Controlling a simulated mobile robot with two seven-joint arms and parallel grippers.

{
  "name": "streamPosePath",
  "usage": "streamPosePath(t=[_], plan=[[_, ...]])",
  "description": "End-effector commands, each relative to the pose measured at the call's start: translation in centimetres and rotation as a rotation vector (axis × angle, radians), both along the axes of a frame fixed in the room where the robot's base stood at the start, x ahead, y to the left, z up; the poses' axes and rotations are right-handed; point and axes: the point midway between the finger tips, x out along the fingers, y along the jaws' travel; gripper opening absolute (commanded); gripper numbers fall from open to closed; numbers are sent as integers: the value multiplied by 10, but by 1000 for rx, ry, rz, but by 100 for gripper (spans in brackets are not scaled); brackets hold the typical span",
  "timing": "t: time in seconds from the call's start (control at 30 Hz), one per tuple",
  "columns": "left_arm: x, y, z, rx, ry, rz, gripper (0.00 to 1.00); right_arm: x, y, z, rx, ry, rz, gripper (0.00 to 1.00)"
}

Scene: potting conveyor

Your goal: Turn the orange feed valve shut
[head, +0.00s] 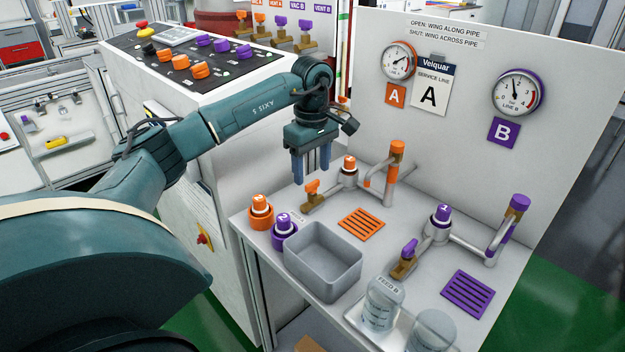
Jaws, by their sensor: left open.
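The orange feed valve is a small orange wing handle (312,187) on a brass body (314,201), at the near end of a short pipe on the white bench. I cannot tell clearly whether its wing lies along or across the pipe. My left gripper (311,176) points down with two blue fingers apart and nothing visible between them. It shows just above and behind the orange handle in the head view; I cannot tell whether they touch. My right gripper is not in view.
A purple-handled valve (410,248) sits nearer on the right. An orange-capped standpipe (397,148) rises right of the gripper. The back panel (450,130) carries gauges and a valve-position sign.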

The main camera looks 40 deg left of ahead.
Motion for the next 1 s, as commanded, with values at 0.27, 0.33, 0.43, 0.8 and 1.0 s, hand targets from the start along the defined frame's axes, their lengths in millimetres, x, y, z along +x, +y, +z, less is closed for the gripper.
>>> streamPosePath(t=[0.27,0.33,0.43,0.8,1.0], plan=[[0,0,-32,1,0,0,59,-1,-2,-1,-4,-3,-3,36],[0,0,-35,1,0,-1,59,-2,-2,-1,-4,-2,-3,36],[0,0,-36,1,0,-1,59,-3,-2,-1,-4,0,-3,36],[0,0,-35,0,0,-1,43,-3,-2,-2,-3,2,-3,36],[0,0,-35,0,0,-1,26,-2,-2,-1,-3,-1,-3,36]])
